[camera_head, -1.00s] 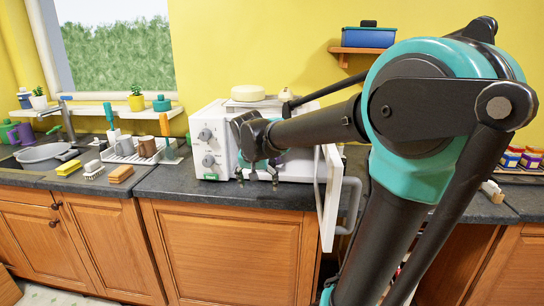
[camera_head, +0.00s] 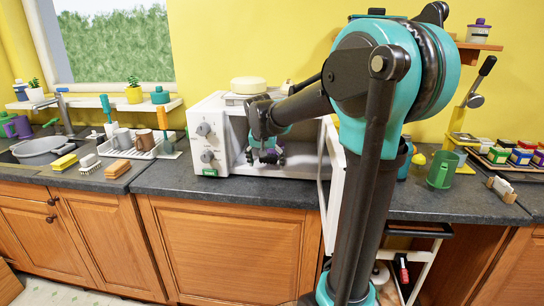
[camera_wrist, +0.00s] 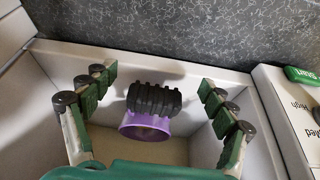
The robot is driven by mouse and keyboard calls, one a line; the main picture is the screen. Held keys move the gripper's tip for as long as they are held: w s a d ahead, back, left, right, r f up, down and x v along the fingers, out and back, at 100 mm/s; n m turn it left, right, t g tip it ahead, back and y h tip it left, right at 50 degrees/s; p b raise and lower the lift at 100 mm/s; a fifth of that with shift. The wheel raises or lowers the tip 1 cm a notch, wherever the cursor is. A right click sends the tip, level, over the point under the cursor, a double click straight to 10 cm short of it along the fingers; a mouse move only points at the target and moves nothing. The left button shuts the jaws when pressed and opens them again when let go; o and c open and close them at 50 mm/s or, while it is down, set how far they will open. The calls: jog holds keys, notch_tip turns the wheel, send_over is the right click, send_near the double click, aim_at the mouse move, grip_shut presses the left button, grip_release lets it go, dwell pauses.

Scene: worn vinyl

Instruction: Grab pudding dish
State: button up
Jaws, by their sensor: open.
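A purple dish (camera_wrist: 145,131) shows in the wrist view inside the white microwave (camera_head: 206,112), with a dark ridged mass (camera_wrist: 155,98) at its upper side. I take it for the pudding dish. My gripper (camera_wrist: 156,80) is open, its green-padded fingers on the left and right of the dish and apart from it. In the head view my gripper (camera_head: 266,156) is at the microwave's open front. The dish is hard to make out there, largely hidden by my gripper.
The microwave door (camera_head: 333,180) stands open beside my arm. A green mug (camera_head: 441,170) and a rack of colourful jars (camera_head: 512,152) are on the right. A sponge (camera_head: 118,169) and brush (camera_head: 90,164) lie left on the dark counter.

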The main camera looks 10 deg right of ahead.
aim_at(269, 159)
jog(key=w, duration=0.2)
jog(key=w+d, duration=0.1)
jog(key=w, duration=0.1)
jog(key=shift+d, duration=0.2)
jog(key=shift+w+f, duration=0.15)
jog(key=shift+f, duration=0.45)
jog(key=shift+c, duration=0.2)
jog(key=shift+d, duration=0.1)
jog(key=c, duration=1.7)
